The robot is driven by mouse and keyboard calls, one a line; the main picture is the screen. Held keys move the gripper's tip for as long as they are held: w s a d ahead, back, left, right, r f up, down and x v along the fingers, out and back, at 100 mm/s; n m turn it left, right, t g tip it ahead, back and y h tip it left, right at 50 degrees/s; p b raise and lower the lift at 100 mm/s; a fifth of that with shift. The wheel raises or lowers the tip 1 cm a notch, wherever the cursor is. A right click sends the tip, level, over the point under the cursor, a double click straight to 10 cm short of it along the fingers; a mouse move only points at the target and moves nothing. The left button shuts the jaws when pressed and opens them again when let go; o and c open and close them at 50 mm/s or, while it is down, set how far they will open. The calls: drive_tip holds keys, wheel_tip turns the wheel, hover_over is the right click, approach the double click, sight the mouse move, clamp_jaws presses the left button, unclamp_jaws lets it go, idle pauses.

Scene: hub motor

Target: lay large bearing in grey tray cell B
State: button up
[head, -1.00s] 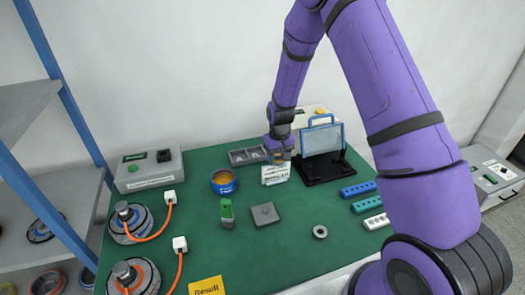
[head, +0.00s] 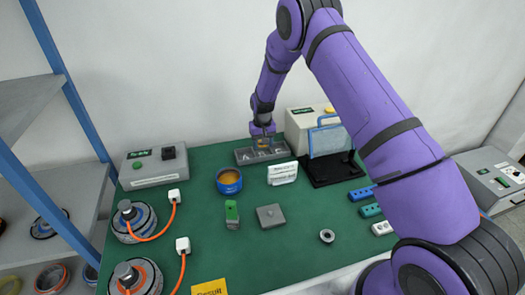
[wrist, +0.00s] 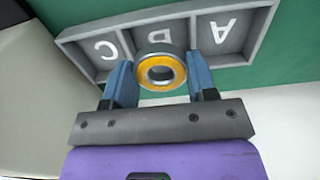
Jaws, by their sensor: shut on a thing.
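The large bearing (wrist: 161,72), a grey ring with an orange-yellow face and dark hole, is between the two blue fingers of my gripper (wrist: 162,84). The fingers are shut on its sides. The grey tray (head: 245,159) lies at the back of the green table, with cells marked A, B and C. In the wrist view the tray (wrist: 262,32) appears upside down, and the bearing covers part of the middle cell, B (wrist: 127,42). In the head view my gripper (head: 263,144) is right over the tray. I cannot tell whether the bearing touches the cell floor.
A white sign (head: 283,173) stands just in front of the tray. A black stand with a blue-framed panel (head: 325,140) is to the right, and a blue tin (head: 229,182) is to the front left. A small metal ring (head: 327,236) lies at the front right.

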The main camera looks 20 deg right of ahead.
sight(263, 149)
wheel_tip(263, 149, down, 3)
drive_tip(key=shift+s+r, duration=0.1)
drive_tip(key=shift+s+f, duration=0.3)
drive_tip(key=shift+f, duration=0.15)
drive_tip(key=shift+s+f, duration=0.15)
drive_tip(key=shift+f, duration=0.35)
drive_tip(key=o, duration=0.8)
drive_tip(key=shift+o, duration=0.2)
drive_tip(key=shift+w+r, duration=0.2)
drive_tip(key=shift+r, duration=0.45)
drive_tip(key=shift+o, duration=0.6)
wheel_tip(263, 149, up, 12)
drive_tip(key=shift+w, duration=0.25)
